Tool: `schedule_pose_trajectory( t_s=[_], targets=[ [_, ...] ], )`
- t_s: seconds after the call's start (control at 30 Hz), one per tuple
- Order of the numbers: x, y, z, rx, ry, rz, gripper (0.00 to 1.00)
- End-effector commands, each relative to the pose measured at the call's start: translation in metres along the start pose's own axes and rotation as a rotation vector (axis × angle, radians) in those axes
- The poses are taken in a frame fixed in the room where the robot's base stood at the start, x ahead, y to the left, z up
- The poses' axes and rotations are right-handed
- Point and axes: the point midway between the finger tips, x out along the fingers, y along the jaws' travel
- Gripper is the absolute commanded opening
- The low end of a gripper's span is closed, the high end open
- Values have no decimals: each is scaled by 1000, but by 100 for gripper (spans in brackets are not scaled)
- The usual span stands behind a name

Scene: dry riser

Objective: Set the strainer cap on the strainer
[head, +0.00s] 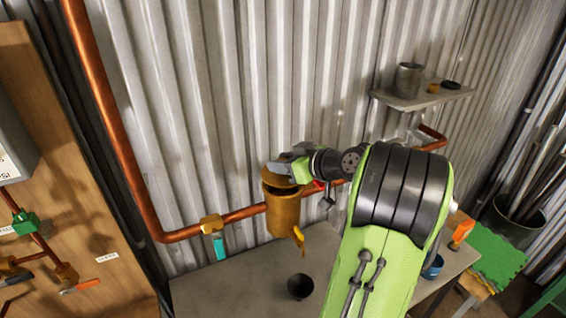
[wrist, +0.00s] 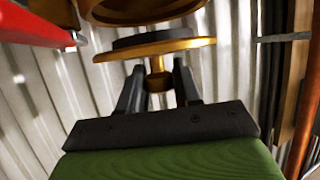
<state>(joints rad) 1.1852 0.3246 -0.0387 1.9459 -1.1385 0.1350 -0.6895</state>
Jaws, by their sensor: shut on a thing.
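The strainer (head: 283,212) is a brass cylinder on the copper pipe along the wall, with its top open. The strainer cap (wrist: 160,50) is a brass disc with a dark raised ring and a central knob. My gripper (wrist: 158,80) is shut on the cap's knob. In the wrist view a thin gap shows between the cap's dark ring and the strainer. In the head view my gripper (head: 284,168) is at the strainer's top and hides most of the cap.
A copper pipe (head: 115,135) runs down and along the corrugated wall. A valve with a teal handle (head: 219,245) is left of the strainer. A black cup (head: 301,286) stands on the grey bench (head: 215,292). A shelf (head: 420,98) holds a metal pot at right.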

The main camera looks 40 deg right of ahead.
Motion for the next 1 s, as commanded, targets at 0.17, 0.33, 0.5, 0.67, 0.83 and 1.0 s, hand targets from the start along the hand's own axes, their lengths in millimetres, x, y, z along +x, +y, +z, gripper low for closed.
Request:
schedule_pose_trajectory(
  t_s=[0.17,0.33,0.5,0.67,0.83,1.0],
  targets=[
    [4,0,10,-1,1,0,0],
    [7,0,18,-2,1,1,0],
    [10,0,24,-2,2,1,0],
    [11,0,26,-2,2,1,0],
    [11,0,26,-2,2,0,0],
    [10,0,25,-2,2,0,0]
  ],
)
